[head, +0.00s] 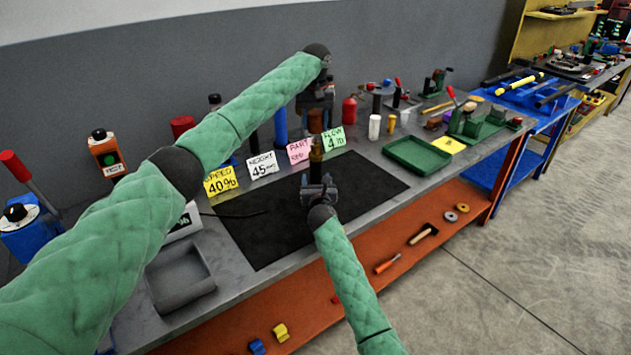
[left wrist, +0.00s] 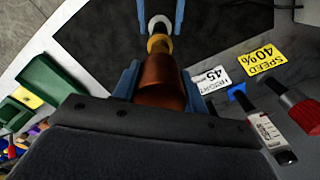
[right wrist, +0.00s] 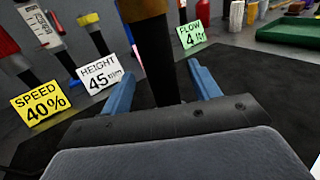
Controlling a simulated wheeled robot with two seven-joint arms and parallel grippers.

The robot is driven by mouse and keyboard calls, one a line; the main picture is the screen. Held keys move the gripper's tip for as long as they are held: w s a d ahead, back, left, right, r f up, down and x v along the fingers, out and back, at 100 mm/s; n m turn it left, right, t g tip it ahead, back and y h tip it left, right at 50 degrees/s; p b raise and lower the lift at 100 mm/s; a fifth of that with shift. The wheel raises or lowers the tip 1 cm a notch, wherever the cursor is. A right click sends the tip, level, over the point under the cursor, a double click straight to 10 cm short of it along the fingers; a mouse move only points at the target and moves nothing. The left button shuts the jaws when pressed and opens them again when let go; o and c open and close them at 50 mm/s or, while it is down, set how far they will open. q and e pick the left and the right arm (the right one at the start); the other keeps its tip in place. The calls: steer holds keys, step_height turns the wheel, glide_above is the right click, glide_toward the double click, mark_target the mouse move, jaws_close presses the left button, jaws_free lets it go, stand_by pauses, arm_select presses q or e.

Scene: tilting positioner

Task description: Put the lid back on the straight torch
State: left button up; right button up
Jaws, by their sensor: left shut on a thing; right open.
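My left gripper (head: 316,106) is high over the black mat, shut on a copper-brown cylinder (left wrist: 163,82). This looks like part of the straight torch. A brass-yellow collar (left wrist: 158,44) and a pale ring show beyond it in the left wrist view. In the head view a narrower dark brown section (head: 316,152) hangs below the cylinder, down toward my right gripper (head: 318,182). My right gripper is open; in the right wrist view a dark upright shaft (right wrist: 156,55) stands between its blue fingers, with gaps at both sides. I cannot tell which part is the lid.
The black mat (head: 255,225) lies below, mostly clear. Cards reading speed, height, part and flow stand along its back edge, with bottles behind. A grey tray (head: 180,278) is at left; a green tray (head: 418,155) is at right. A red-handled clamp (head: 465,115) stands farther right.

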mark_target(316, 144)
steer(key=shift+w+a, duration=0.15)
steer(key=shift+w, duration=1.2)
steer(key=shift+w+a, duration=0.1)
steer(key=shift+w, duration=1.25)
steer(key=shift+c, duration=0.3)
jaws_close()
arm_select(q)
steer(key=shift+s+f, duration=0.1)
steer(key=shift+f, duration=2.3)
steer(key=shift+f, duration=0.9)
steer(key=shift+f, duration=0.6)
